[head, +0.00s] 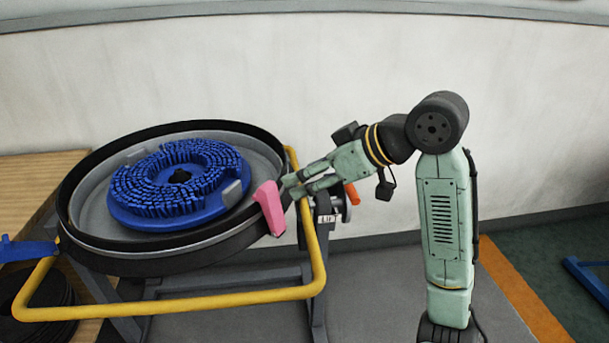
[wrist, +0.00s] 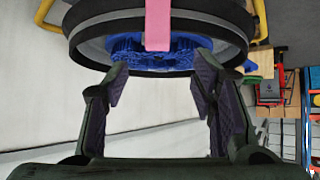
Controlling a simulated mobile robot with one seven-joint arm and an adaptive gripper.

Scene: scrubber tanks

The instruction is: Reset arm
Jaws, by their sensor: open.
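My arm reaches in from the right in the head view, and my gripper (head: 290,186) is at the right rim of a round tank (head: 120,262). In the wrist view my gripper (wrist: 160,82) is open, with nothing between its fingers. A pink piece (head: 269,207) hangs over the tank's rim just beyond the fingertips; it also shows in the wrist view (wrist: 158,25). In the head view I cannot tell whether the fingers touch it. A blue bristle brush disc (head: 175,185) lies in the tank.
A yellow tube frame (head: 200,302) runs around the tank. A grey stand with an orange handle (head: 352,193) is below my wrist. A wooden table (head: 35,180) is at the left. A pale wall is behind; the floor at right is mostly clear.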

